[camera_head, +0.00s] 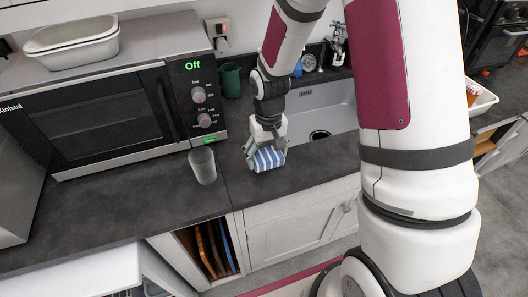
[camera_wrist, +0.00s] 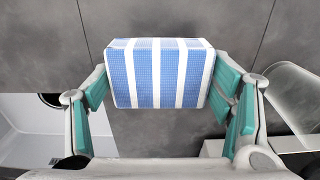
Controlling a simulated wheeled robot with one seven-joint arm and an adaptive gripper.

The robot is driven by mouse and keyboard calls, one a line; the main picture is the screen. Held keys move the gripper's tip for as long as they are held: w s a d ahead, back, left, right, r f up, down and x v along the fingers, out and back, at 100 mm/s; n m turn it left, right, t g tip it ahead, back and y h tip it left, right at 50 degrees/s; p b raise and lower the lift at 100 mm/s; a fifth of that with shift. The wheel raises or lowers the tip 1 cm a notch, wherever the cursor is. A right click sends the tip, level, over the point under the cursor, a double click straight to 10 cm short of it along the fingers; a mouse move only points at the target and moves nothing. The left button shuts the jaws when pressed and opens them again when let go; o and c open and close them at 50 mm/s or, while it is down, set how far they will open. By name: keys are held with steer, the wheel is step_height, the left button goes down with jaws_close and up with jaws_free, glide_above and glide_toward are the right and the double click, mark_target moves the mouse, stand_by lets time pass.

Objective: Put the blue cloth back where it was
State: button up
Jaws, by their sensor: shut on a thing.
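The blue cloth (camera_head: 268,158) is a folded, blue-and-white striped block over the dark worktop, just in front of the sink. My gripper (camera_head: 265,150) points down and is shut on it. In the wrist view the cloth (camera_wrist: 160,75) sits between the two teal-padded fingers (camera_wrist: 163,95), one at each side. The worktop shows beyond the cloth. I cannot tell whether the cloth touches the worktop or hangs slightly above it.
A clear glass (camera_head: 203,166) stands left of the cloth; it also shows at the wrist view's right edge (camera_wrist: 300,95). A microwave (camera_head: 120,110) is at the left, a green mug (camera_head: 231,80) behind. The sink (camera_head: 325,110) lies behind right. Worktop (camera_head: 120,205) at front left is clear.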

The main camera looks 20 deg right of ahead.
mark_target(263, 152)
steer(key=w, duration=0.4)
steer(key=shift+w+d+f, duration=0.25)
steer(key=shift+f+p, duration=0.45)
steer(key=shift+f, duration=1.25)
steer(key=shift+f, duration=0.2)
steer(key=o, duration=1)
steer(key=shift+c, duration=0.2)
steer(key=shift+o, duration=0.3)
steer(key=shift+r, duration=0.2)
steer(key=s+r+t+b, duration=0.1)
steer(key=s+r, duration=0.2)
steer(key=r, duration=0.6)
steer(key=s+r+t, duration=0.1)
steer(key=s+r, duration=0.3)
steer(key=r, duration=0.5)
steer(key=s+r+t+b, duration=0.1)
steer(key=s+r, duration=0.2)
steer(key=r, duration=0.7)
steer(key=s+r+t, duration=0.1)
steer(key=s+r, duration=0.1)
steer(key=s, duration=0.4)
steer(key=s+r+t, duration=0.1)
steer(key=s+r, duration=0.2)
steer(key=s, duration=0.4)
steer(key=shift+s+r, duration=0.25)
steer(key=shift+r, duration=0.05)
